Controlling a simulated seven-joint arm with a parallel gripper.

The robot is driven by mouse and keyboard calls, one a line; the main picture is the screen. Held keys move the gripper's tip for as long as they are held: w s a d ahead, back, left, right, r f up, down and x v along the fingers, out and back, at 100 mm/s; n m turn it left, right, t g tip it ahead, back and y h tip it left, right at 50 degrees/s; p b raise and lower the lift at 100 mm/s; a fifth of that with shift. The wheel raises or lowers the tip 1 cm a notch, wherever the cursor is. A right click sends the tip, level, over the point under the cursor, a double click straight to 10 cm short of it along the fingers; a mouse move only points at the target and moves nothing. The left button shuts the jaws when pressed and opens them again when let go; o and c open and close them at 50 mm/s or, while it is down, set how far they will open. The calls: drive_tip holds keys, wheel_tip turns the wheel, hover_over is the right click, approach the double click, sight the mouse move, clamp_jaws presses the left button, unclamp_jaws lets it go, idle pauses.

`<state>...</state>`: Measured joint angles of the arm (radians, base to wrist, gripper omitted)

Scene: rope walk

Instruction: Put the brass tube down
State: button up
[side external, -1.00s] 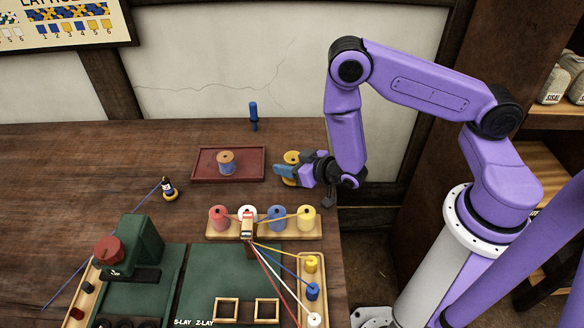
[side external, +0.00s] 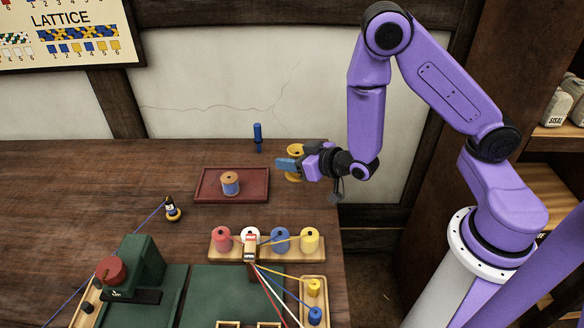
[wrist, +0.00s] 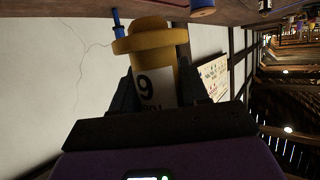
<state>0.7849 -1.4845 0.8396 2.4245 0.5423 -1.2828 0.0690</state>
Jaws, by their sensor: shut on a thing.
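The brass tube (side external: 295,149) is yellow with a wide flange. In the wrist view the tube (wrist: 155,62) carries a white label with a black 9, and its lower text is partly hidden. My gripper (side external: 288,165) is shut on the tube, with a finger on each side of its body. It holds the tube above the table's back right part, right of the red tray. The fingers hide part of the tube in the side view.
The red tray (side external: 204,196) holds a copper-coloured spool with blue winding (side external: 230,184). A blue peg (side external: 257,138) stands behind it. A rack (side external: 221,252) of coloured spools is in front, with strands running forward. The back left table is clear.

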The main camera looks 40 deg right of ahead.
drive_tip(key=shift+w+d+r, duration=0.15)
drive_tip(key=shift+w+r, duration=0.1)
drive_tip(key=shift+w, duration=0.2)
drive_tip(key=w+d+f+n+y, duration=0.2)
drive_tip(key=w+d, duration=0.8)
drive_tip(key=d, duration=0.1)
drive_tip(key=shift+w+a+f, duration=0.1)
drive_tip(key=shift+f, duration=1.8)
drive_tip(key=shift+w+f, duration=0.1)
drive_tip(key=shift+f, duration=1.75)
drive_tip(key=shift+f, duration=0.15)
drive_tip(key=o, duration=1.2)
drive_tip(key=shift+g, duration=0.3)
